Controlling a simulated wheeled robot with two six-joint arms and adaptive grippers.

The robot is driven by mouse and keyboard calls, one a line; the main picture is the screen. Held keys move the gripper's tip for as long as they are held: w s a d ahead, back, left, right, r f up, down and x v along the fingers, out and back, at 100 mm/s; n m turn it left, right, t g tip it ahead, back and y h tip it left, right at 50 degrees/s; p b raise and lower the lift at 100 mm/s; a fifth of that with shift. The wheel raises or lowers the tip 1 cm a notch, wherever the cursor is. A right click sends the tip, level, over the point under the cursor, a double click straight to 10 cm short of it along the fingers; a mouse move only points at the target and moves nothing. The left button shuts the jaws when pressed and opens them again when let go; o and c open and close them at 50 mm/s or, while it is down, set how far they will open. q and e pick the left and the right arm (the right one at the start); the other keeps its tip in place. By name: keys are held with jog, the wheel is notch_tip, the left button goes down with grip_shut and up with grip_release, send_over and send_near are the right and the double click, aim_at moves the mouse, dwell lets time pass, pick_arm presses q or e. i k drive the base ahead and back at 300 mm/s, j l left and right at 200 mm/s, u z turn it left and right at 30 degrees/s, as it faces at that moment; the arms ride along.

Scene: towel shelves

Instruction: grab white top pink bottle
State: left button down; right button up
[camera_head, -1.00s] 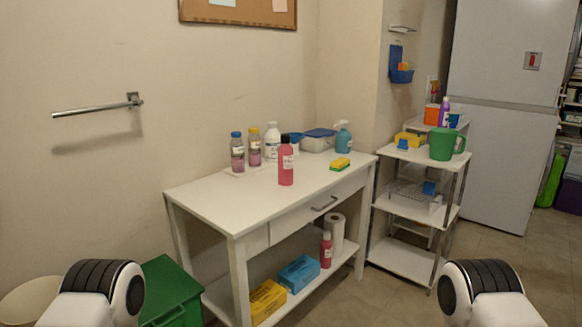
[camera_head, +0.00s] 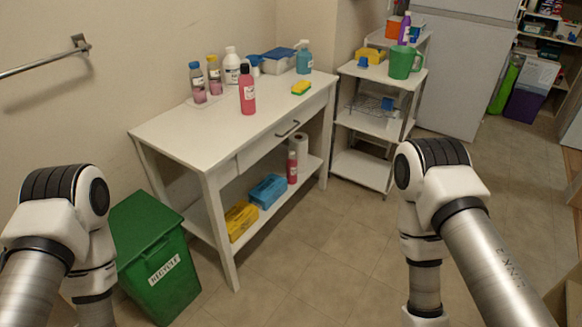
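A small pink bottle (camera_head: 292,168) with a pale top stands upright on the lower shelf of the white table, in front of a paper roll (camera_head: 299,144). A larger pink bottle (camera_head: 247,95) stands upright on the table top near its front edge; its cap looks dark to reddish, not white. Two clear bottles with pink contents, one blue-capped (camera_head: 198,86) and one yellow-capped (camera_head: 214,78), stand at the back left of the table top. Both my arms show at the lower left and lower right, but neither gripper is in view.
The white table (camera_head: 165,125) also holds a white bottle (camera_head: 232,68), a teal pump bottle (camera_head: 304,60) and a sponge (camera_head: 301,88). A green bin (camera_head: 160,270) stands left. A shelf cart (camera_head: 362,168) stands right. Floor in front is clear.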

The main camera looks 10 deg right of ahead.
aim_at(292, 162)
jog(key=i+l, duration=0.3)
jog(key=i+l+u, duration=0.1)
jog(key=i+l, duration=0.2)
jog(key=l, duration=0.15)
jog(key=i+l+u, duration=0.1)
jog(key=i+l, duration=0.5)
jog(key=l, duration=0.2)
jog(key=i+l+u, duration=0.1)
jog(key=i+l, duration=0.45)
jog(key=l, duration=0.3)
jog(key=i+l+u, duration=0.15)
jog(key=l, duration=0.25)
jog(key=i+l, duration=0.35)
jog(key=l, duration=0.15)
